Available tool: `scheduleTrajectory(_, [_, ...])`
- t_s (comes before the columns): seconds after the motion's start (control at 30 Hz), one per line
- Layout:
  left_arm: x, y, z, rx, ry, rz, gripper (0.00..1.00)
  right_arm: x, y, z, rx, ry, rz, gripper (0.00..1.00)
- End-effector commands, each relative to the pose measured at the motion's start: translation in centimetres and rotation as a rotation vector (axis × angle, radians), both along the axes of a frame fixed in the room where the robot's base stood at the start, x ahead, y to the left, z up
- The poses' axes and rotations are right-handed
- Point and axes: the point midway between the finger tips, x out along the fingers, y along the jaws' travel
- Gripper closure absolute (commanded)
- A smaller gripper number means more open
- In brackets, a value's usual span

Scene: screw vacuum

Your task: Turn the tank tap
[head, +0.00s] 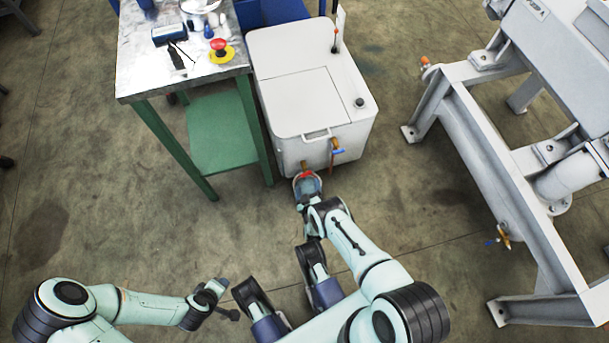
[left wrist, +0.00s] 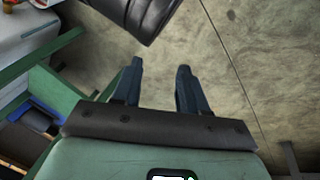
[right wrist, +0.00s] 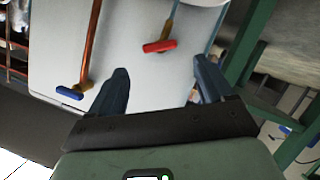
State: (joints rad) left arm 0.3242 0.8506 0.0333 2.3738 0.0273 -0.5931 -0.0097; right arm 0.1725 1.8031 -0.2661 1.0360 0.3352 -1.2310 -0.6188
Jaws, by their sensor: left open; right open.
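The white tank (head: 300,100) stands ahead on the floor. A tap with a red handle (head: 306,175) is low on its front; in the right wrist view the red handle (right wrist: 160,46) lies ahead of the gap between my fingers. A second tap with a blue handle (head: 339,152) is to its right; that handle (right wrist: 70,92) shows left of my fingers in the right wrist view. My right gripper (head: 308,186) is open at the red handle, not closed on it. My left gripper (head: 226,299) is open and empty over the floor; its fingers (left wrist: 160,66) show in the left wrist view.
A green-legged workbench (head: 190,80) stands left of the tank, with a red button on a yellow base (head: 220,52) and small tools on top. A large grey metal frame (head: 480,150) stands on the right. The floor between is clear.

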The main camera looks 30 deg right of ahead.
Motion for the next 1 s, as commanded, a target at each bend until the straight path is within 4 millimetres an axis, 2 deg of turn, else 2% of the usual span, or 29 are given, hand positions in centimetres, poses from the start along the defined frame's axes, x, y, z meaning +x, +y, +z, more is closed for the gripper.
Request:
scheduleTrajectory(0.03, [0.7,0.6,-1.4,0.013,-0.012,0.011,0.57,0.9,-0.5,-0.9,0.000,0.000,-0.001,0.19])
scheduleTrajectory(0.1, [-1.0,0.6,-2.4,0.006,0.042,0.009,0.57,1.5,-0.8,-1.1,0.000,0.000,-0.001,0.19])
scheduleTrajectory(0.5, [-8.0,1.5,-7.6,-0.008,0.275,0.024,0.57,5.5,-2.6,-2.6,-0.001,0.001,0.000,0.19])
scheduleTrajectory(0.7, [-10.7,1.8,-8.8,-0.015,0.364,0.033,0.57,6.8,-3.2,-2.9,0.000,0.001,0.000,0.19])
scheduleTrajectory(1.0, [-11.9,1.9,-9.1,-0.018,0.401,0.036,0.57,7.3,-3.4,-2.9,0.001,0.001,0.000,0.19])
